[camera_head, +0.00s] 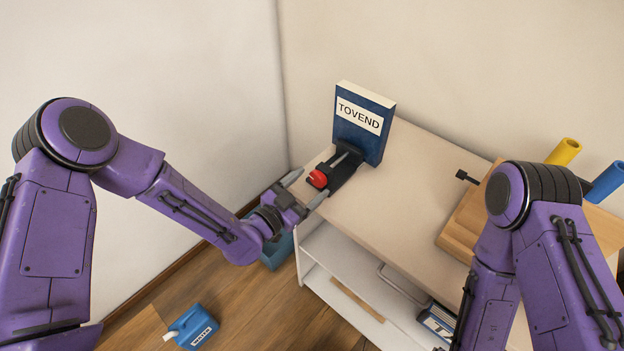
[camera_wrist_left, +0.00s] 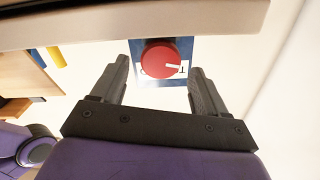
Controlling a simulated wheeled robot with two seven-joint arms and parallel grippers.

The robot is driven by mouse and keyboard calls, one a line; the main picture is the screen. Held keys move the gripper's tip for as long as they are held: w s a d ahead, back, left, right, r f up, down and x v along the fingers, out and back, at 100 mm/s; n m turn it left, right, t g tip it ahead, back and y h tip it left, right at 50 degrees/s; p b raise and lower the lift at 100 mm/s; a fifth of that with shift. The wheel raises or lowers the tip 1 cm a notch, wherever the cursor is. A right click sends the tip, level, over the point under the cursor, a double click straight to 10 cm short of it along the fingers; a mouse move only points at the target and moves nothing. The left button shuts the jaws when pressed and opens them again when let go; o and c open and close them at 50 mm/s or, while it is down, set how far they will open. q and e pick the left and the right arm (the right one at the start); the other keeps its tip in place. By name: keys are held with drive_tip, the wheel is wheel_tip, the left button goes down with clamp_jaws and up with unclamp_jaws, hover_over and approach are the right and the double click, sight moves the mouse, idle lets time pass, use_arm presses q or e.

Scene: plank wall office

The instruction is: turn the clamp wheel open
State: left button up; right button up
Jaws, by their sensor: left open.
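The red clamp wheel (camera_head: 317,179) sits at the front end of a black clamp (camera_head: 346,170) near the left edge of the tabletop. The clamp stands against a blue box or book labelled TOVEND (camera_head: 362,122). My left gripper (camera_head: 308,188) is open, its fingers pointing at the wheel. In the left wrist view the red wheel (camera_wrist_left: 160,60), with a white mark pointing right, shows between and beyond the two open fingers (camera_wrist_left: 160,80). I cannot tell whether the fingers touch it. My right arm is at the right; its gripper is out of view.
The cream table (camera_head: 410,200) has clear surface right of the clamp. A wooden block (camera_head: 462,222) with a black-handled part, a yellow tube (camera_head: 565,151) and a blue tube (camera_head: 606,181) stand at the right. A blue jug (camera_head: 194,328) lies on the floor.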

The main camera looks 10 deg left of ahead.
use_arm(q)
drive_tip(key=shift+x, duration=0.85)
drive_tip(key=shift+c, duration=0.3)
drive_tip(key=c, duration=1)
drive_tip(key=shift+f+n, duration=0.1)
drive_tip(key=shift+n, duration=0.2)
drive_tip(key=shift+a+n+b, duration=0.1)
drive_tip(key=shift+n+b, duration=0.55)
drive_tip(key=shift+n, duration=0.55)
drive_tip(key=shift+n+b, duration=0.55)
drive_tip(key=shift+n, duration=1.45)
